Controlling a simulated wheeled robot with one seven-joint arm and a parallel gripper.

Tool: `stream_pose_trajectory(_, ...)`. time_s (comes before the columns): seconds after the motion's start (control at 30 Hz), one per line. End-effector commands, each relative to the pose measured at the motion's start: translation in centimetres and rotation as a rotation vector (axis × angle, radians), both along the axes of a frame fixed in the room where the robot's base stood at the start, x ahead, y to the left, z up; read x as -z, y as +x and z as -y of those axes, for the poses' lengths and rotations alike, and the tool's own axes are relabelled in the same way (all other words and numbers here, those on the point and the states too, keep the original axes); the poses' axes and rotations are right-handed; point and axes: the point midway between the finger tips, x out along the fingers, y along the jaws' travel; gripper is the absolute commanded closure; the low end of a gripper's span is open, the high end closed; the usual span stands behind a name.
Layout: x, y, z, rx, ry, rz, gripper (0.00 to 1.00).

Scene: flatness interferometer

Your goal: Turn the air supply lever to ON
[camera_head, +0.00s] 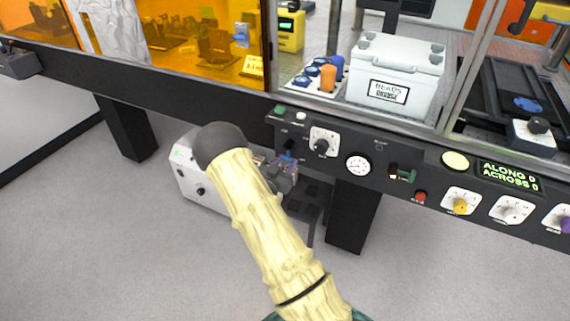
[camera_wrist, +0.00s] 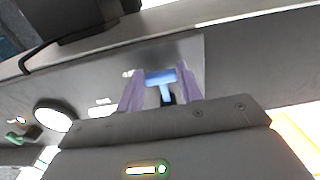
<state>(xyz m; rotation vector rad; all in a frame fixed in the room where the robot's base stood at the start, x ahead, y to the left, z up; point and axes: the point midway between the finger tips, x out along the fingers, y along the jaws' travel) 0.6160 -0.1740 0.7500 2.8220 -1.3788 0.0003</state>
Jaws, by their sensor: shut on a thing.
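The air supply lever is a blue T-shaped handle (camera_wrist: 161,77) on the dark front panel, seen between my fingers in the wrist view. My gripper (camera_wrist: 161,90) has its two purple fingers closed on either side of the blue handle. The ON and OFF marks are too small to read, so I cannot tell the lever's setting.
A white knob plate (camera_head: 323,142) and a round gauge (camera_head: 358,165) sit right of the lever. Further right are a green switch (camera_head: 406,175), a red button (camera_head: 420,196) and a lit display (camera_head: 510,177). A white box unit (camera_head: 190,178) stands below, behind my arm.

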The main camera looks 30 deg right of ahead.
Motion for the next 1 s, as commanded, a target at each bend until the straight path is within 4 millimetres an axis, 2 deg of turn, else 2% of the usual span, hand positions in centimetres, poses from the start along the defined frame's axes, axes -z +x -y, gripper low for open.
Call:
stream_pose_trajectory(0.47, -0.1, -0.7, 0.4, -0.002, -0.092, -0.12, 0.86)
stream_pose_trajectory(1.0, -1.3, -2.8, 2.0, -0.003, -0.384, -0.494, 0.86)
